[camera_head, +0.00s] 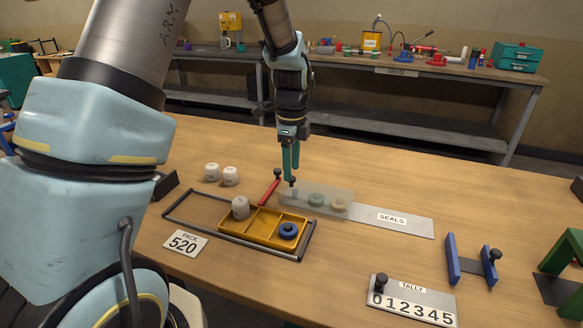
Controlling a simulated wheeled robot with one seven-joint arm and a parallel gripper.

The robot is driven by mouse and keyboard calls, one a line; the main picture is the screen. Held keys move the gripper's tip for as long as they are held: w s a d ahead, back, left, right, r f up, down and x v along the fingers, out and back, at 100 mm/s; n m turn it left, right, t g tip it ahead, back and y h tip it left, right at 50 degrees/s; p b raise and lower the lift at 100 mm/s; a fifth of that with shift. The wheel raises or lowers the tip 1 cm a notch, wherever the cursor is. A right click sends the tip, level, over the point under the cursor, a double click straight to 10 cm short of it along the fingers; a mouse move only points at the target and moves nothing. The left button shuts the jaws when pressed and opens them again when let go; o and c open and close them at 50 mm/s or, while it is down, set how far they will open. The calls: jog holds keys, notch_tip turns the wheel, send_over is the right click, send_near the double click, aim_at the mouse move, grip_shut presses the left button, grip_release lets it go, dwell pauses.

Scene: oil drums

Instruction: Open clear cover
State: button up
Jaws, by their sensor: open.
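The clear cover (332,197) is a flat, see-through panel over the left part of the grey plate labelled SEALS (411,224). Green and tan round pieces show through it. A small dark knob (293,183) stands at the cover's left end. My gripper (291,172) points down just above this knob, with its teal fingers close to it. It is open; the narrow gap between the fingers is hard to see from this side. I cannot tell whether the fingers touch the knob.
A red bar (270,192) with a dark knob lies just left of the cover. In front is a yellow tray (263,225) with a white piece and a blue ring, inside a dark frame. Two white pieces stand at left. A TALLY plate (415,301) and blue bracket (451,258) stand right.

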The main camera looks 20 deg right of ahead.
jog(key=shift+f, duration=0.9)
grip_shut()
dwell(0.9)
